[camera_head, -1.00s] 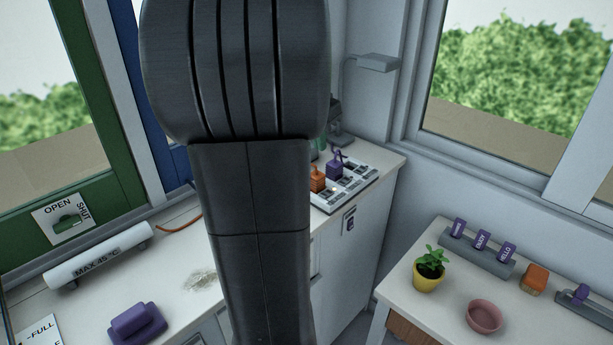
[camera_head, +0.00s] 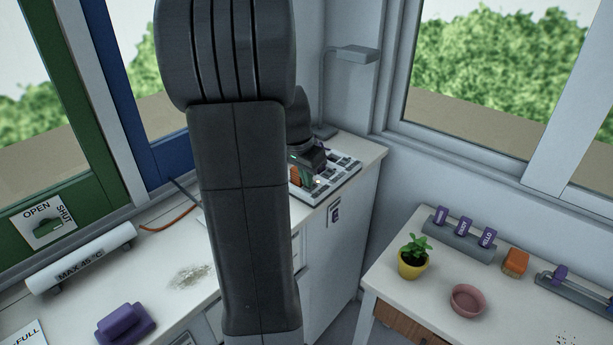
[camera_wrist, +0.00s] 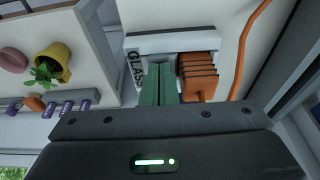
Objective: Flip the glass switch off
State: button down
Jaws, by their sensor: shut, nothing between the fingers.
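The switch panel (camera_head: 340,177) is a pale board with several grey switches on the far end of the counter. My gripper (camera_head: 307,180) is over its left part, beside an orange ribbed block (camera_head: 295,174). In the wrist view my green fingers (camera_wrist: 158,78) are together and empty, with the orange block (camera_wrist: 197,75) close on their right. A label reading GLASS (camera_wrist: 133,70) shows just left of the fingers. The glass switch itself is hidden behind the fingers, and I cannot tell its position or whether the fingers touch it.
A grey lamp (camera_head: 353,54) stands behind the panel, near the wall. An orange cable (camera_head: 168,222) lies on the counter at left. On the right table are a potted plant (camera_head: 412,262), a pink bowl (camera_head: 467,300) and a rack of purple tags (camera_head: 459,243).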

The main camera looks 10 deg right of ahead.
jog(key=shift+s+a+f+b, duration=0.15)
jog(key=shift+a+f+b, duration=0.1)
jog(key=shift+f+b, duration=0.5)
jog(key=shift+s+a, duration=0.1)
jog(key=shift+s, duration=0.1)
jog(key=shift+w+d+r+p, duration=0.3)
jog(key=shift+w+d+r, duration=0.05)
jog(key=shift+w+d, duration=0.1)
jog(key=shift+d+r+p, duration=0.2)
jog(key=shift+r+p, duration=0.25)
jog(key=shift+r, duration=0.05)
jog(key=s+a+p+v, duration=0.1)
jog(key=a+v, duration=0.1)
jog(key=v, duration=1.1)
jog(key=shift+s+a+f, duration=0.2)
jog(key=shift+s+f, duration=0.05)
jog(key=shift+f, duration=0.15)
jog(key=shift+f, duration=0.15)
